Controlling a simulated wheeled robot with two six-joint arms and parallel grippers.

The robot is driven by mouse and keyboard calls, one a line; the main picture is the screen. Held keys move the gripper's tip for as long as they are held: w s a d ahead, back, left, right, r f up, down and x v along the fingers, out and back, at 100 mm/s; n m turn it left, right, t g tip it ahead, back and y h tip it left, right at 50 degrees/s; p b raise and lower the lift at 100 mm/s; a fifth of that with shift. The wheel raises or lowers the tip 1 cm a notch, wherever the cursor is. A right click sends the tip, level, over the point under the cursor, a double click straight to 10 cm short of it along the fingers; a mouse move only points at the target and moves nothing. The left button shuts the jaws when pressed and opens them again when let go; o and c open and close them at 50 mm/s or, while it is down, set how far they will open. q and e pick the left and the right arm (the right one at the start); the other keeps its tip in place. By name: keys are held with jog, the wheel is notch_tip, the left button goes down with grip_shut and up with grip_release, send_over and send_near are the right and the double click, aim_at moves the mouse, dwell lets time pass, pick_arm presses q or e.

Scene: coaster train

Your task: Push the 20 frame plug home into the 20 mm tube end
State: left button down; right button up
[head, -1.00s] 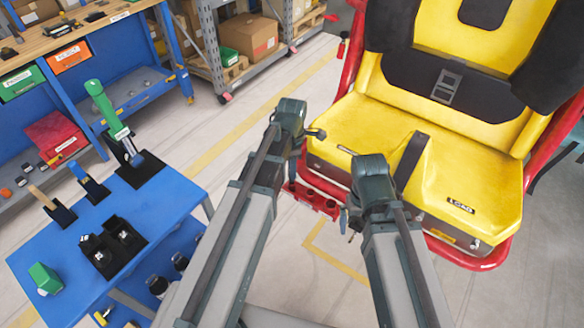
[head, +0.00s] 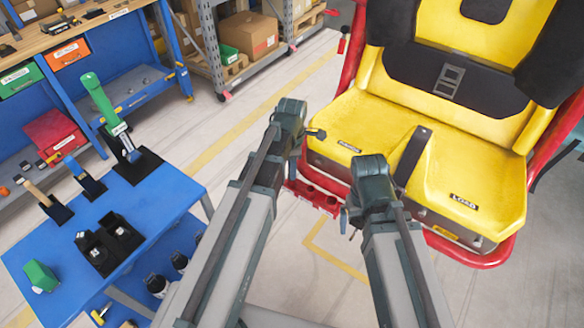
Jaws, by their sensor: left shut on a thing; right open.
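My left gripper (head: 293,167) is mostly hidden below its dark wrist, at the front left of the yellow seat. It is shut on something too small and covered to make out. My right gripper (head: 346,220) is open, lower and further right, in front of the seat's front edge. A red bar with dark round openings (head: 316,198) lies below and between the two wrists, at the seat's front left. I cannot make out the 20 frame plug or the 20 mm tube end, and cannot tell whether they touch.
The yellow seat (head: 440,170) with its red tube frame (head: 478,262) fills the right. A blue cart (head: 160,195) at the left carries black holders (head: 108,243), a green-handled tool (head: 98,95) and a green block (head: 40,275).

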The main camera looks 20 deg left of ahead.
pick_arm(q)
jog(key=shift+f+b, duration=0.65)
jog(key=shift+f, duration=0.05)
jog(key=c, duration=0.6)
grip_release()
jog(key=shift+o, duration=0.4)
jog(key=o, duration=0.5)
jog(key=shift+r, duration=0.1)
notch_tip(320, 180, up, 7)
jog(key=p, duration=0.7)
jog(key=shift+f, duration=0.2)
